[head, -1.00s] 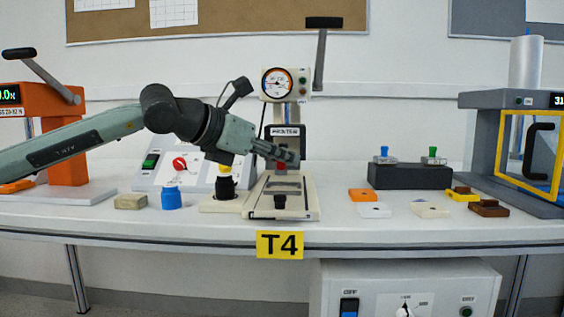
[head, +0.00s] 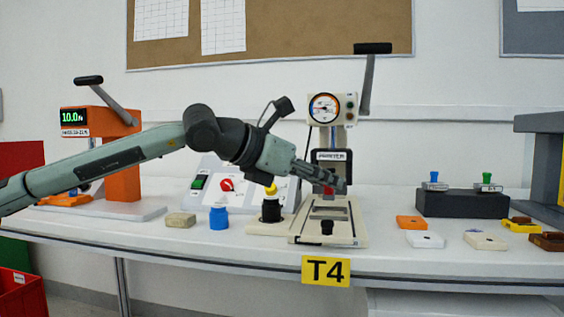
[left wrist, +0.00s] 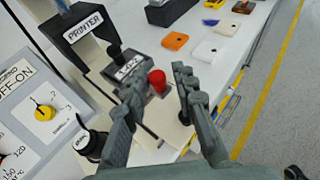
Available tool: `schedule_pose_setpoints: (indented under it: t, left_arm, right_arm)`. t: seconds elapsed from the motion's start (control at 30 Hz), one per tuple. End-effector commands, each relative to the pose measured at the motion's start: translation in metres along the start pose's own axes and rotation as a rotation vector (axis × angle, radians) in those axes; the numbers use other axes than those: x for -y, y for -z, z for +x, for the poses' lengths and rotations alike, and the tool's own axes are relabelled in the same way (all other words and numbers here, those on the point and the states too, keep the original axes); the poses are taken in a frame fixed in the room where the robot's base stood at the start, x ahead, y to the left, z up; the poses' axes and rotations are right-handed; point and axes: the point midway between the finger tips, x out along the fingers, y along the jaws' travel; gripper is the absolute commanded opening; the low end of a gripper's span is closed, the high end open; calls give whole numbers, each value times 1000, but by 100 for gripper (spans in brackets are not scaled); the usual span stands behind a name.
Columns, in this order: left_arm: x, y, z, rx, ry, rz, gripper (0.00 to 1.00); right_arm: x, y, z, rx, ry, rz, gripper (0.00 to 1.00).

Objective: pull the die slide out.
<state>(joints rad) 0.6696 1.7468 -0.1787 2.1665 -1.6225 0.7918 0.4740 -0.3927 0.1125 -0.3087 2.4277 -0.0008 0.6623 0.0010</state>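The printer (head: 331,157) stands on the bench with a beige base (head: 355,235). The die slide (head: 328,211) lies in the base, with a black knob (head: 327,228) near its front end. My left gripper (head: 338,182) is above the back part of the base, in front of the printer head, apart from the front knob. In the left wrist view its fingers (left wrist: 156,88) are spread with nothing held between them. A red cylinder (left wrist: 157,80) shows beyond the gap between the fingers. The printer sign (left wrist: 85,28) is at upper left there. My right gripper is not in view.
Farther left are a blue knob-like piece (head: 219,217) and a tan block (head: 180,220). A black rack (head: 460,203) and loose plates (head: 425,240) lie to the right. The bench front is clear.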

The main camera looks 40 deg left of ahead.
Motion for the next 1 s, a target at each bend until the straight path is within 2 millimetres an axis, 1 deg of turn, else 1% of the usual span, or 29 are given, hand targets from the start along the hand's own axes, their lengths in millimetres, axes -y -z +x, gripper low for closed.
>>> schedule_pose_setpoints:
  t: [0.07,0.3,0.5,0.6,0.7,1.0]
  left_arm:
    - [-1,-2,-7,6,-3,-2,27]
    - [-2,-1,-54,6,-7,-1,27]
    - [-1,0,-86,4,-4,-3,27]
    - [-1,0,-95,3,-2,-2,27]
    - [0,0,-100,2,0,-3,27]
    - [0,1,-101,0,1,-2,27]
  right_arm:
    - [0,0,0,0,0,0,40]
    - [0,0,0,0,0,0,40]
    - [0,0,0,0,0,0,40]
    - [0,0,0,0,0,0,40]
    - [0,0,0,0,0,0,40]
    - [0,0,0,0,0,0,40]
